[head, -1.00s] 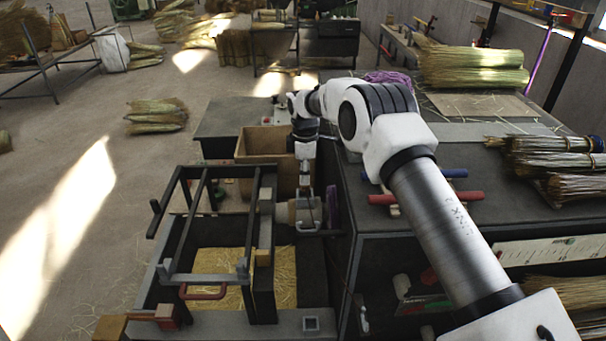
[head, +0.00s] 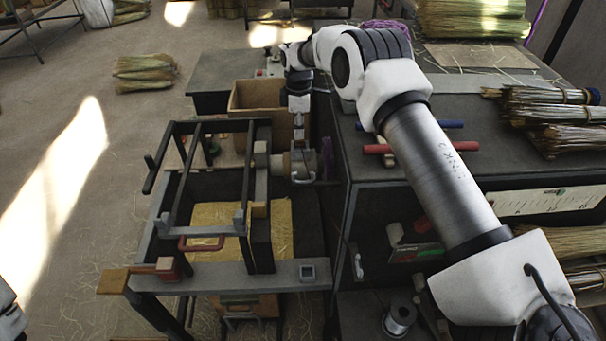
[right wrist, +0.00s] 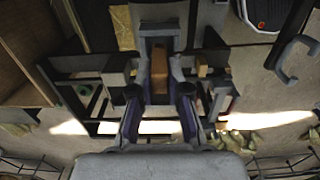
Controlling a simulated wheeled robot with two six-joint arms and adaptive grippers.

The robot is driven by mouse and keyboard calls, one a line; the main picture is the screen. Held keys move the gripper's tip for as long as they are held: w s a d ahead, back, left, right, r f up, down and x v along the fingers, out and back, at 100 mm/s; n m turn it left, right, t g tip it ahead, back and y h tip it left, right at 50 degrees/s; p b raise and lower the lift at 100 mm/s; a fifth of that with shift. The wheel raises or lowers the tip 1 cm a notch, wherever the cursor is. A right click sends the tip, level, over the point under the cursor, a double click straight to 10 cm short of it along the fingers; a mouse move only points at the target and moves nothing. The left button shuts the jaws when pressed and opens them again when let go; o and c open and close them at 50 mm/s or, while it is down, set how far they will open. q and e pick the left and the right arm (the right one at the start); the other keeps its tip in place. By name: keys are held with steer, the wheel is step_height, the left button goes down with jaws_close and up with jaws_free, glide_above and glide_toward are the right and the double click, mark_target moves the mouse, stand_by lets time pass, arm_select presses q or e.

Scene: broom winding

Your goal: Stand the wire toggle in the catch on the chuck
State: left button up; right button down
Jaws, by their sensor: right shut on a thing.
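My right arm reaches over the bench, and its gripper (head: 300,138) points down at the chuck (head: 300,166), a grey block at the right end of the winding frame. My left gripper does not show clearly.
The dark metal winding frame (head: 245,212) stands left of the chuck, with a straw-covered tray (head: 225,213) inside. A cardboard box (head: 262,97) is behind it. The dark bench (head: 420,150) to the right carries a red-handled tool (head: 378,149) and straw bundles (head: 545,112).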

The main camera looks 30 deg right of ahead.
steer(key=shift+f+b, duration=0.45)
steer(key=shift+f, duration=0.6)
steer(key=c, duration=1.1)
jaws_free()
steer(key=shift+o, duration=0.2)
step_height(320, 180, up, 12)
steer(key=shift+r, duration=0.1)
